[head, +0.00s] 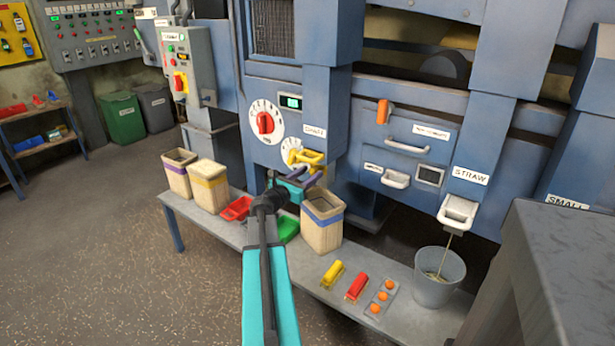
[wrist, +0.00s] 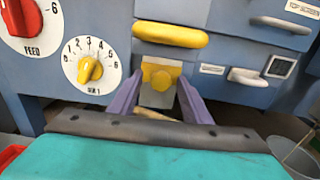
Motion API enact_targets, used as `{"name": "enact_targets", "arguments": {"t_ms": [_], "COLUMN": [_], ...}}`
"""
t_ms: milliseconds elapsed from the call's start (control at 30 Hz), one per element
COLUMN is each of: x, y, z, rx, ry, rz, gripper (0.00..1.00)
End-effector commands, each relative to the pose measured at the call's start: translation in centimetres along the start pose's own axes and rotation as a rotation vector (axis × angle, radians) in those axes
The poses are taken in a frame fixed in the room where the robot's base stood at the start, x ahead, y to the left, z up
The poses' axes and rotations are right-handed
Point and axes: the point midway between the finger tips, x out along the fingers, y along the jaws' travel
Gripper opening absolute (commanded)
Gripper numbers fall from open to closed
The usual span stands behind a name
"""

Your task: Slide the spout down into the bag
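In the head view my gripper (head: 301,176) is just below the yellow handle. The open tan bag (head: 322,232) with a purple band stands on the bench below.
Two more bags (head: 208,187) stand on the bench (head: 225,228) at left. Red (head: 237,208) and green (head: 287,228) scoops lie near my arm. A grey block rises at far right.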

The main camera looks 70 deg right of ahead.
Motion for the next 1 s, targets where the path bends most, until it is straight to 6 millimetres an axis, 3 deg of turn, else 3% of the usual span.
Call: {"name": "enact_targets", "arguments": {"t_ms": [33,200,267,567,1000], "x": [0.0,0.0,0.0,0.0,-0.1], "y": [0.0,0.0,0.1,0.2,0.3], "z": [0.0,0.0,0.0,-0.9,-7.1], "rx": [0.0,0.0,0.0,-0.001,-0.001], "ry": [0.0,0.0,0.0,0.0,0.002], "rz": [0.0,0.001,0.001,0.003,0.006], "gripper": [0.36,0.07,0.0,0.0,0.0]}}
